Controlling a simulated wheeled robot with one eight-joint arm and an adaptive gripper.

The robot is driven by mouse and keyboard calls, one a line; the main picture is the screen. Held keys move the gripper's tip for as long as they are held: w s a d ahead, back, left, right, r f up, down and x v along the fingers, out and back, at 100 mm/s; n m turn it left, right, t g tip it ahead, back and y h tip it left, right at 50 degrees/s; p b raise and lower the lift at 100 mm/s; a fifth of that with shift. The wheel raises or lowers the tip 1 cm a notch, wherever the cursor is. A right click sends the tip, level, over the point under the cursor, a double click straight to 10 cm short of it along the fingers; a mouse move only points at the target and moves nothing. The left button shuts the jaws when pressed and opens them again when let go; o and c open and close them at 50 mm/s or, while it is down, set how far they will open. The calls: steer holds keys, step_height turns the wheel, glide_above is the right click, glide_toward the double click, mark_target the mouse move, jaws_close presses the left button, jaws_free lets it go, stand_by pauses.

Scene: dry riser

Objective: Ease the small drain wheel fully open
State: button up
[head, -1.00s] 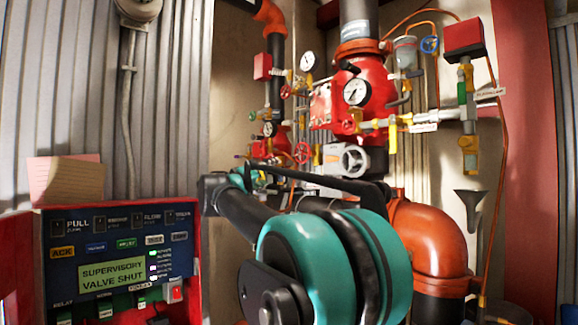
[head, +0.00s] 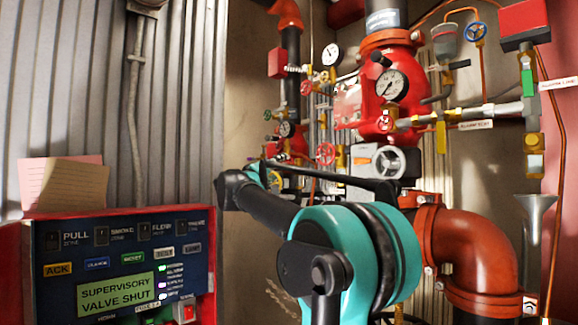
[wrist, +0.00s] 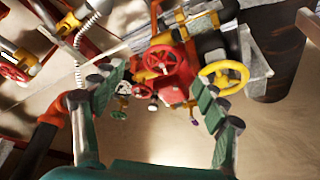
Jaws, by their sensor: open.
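My gripper shows in the wrist view (wrist: 155,78), with its two green padded fingers wide apart and nothing between the pads. Several handwheels lie beyond it. A red wheel (wrist: 165,63) shows between the fingertips, and a yellow wheel (wrist: 224,77) is beside the right finger. Smaller wheels (wrist: 124,89) show near the left fingertip. I cannot tell which is the drain wheel. My arm hides part of the lower pipework and the gripper there.
A red alarm panel (head: 120,268) reading "SUPERVISORY VALVE SHUT" is at the lower left. A large orange pipe elbow (head: 480,245) and a grey funnel (head: 535,215) are at the right. Gauges (head: 391,86), a blue wheel (head: 476,34) and thin copper pipes crowd the riser.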

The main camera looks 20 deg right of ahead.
mark_target(287, 164)
steer(key=x, duration=0.8)
steer(key=shift+w+a, duration=0.15)
steer(key=shift+w, duration=0.05)
steer(key=c, duration=1.2)
steer(key=shift+n, duration=0.4)
steer(key=shift+f+n+y, duration=0.1)
steer(key=shift+n+y, duration=0.55)
steer(key=shift+n, duration=0.75)
steer(key=shift+n+y, duration=0.65)
steer(key=shift+n, duration=0.75)
